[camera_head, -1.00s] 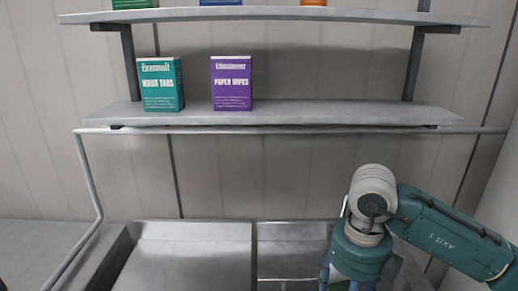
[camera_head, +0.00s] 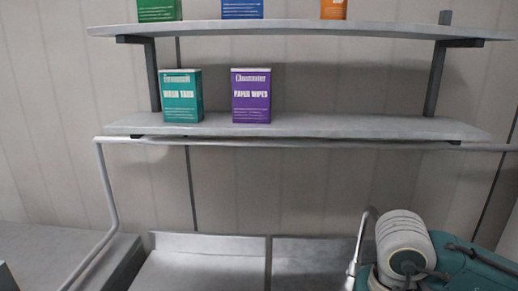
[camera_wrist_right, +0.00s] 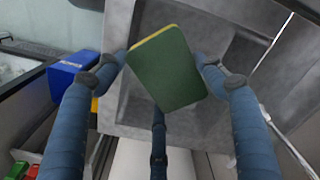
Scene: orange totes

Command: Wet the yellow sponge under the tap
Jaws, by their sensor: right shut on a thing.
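The sponge (camera_wrist_right: 168,68) shows in the right wrist view as a green pad with a thin yellow edge along its upper left side. My right gripper (camera_wrist_right: 162,62) is shut on it, with blue fingers at its left and right sides and a third below. The sponge is held tilted over a grey metal sink area (camera_wrist_right: 225,95). In the head view, a curved metal pipe that looks like the tap (camera_head: 359,245) stands just left of my right arm. My right gripper is below the head view. My left gripper is in neither view.
Grey sink panels (camera_head: 205,243) line the lower middle of the head view. A shelf (camera_head: 320,124) above holds a teal box (camera_head: 181,97) and a purple box (camera_head: 251,97). A blue container (camera_wrist_right: 75,73) lies left in the wrist view, with red and green items below it.

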